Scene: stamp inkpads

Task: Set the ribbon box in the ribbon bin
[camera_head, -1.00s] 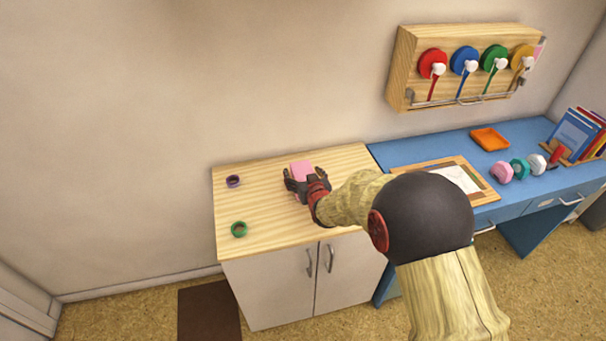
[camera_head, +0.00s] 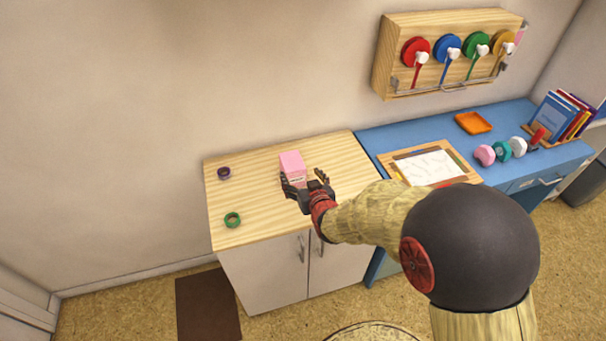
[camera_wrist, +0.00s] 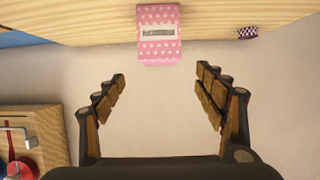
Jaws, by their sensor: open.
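The ribbon box, as I take it, is a pink box with white dots and a pale label (camera_head: 292,163). It stands on the wooden cabinet top. In the wrist view the box (camera_wrist: 158,47) is at the top centre, beyond the fingertips. My gripper (camera_head: 303,177) is open and empty at the near side of the box. In the wrist view the fingers (camera_wrist: 161,74) are spread wide with bare wall between them. I cannot make out a thing that is clearly the ribbon bin.
A purple roll (camera_head: 224,173) and a green roll (camera_head: 232,219) lie on the cabinet top (camera_head: 255,195), left of the box. A blue desk (camera_head: 380,140) adjoins at right, with an orange tray (camera_head: 473,122) and a framed sheet (camera_head: 430,167). A wooden ribbon rack (camera_head: 392,60) hangs above.

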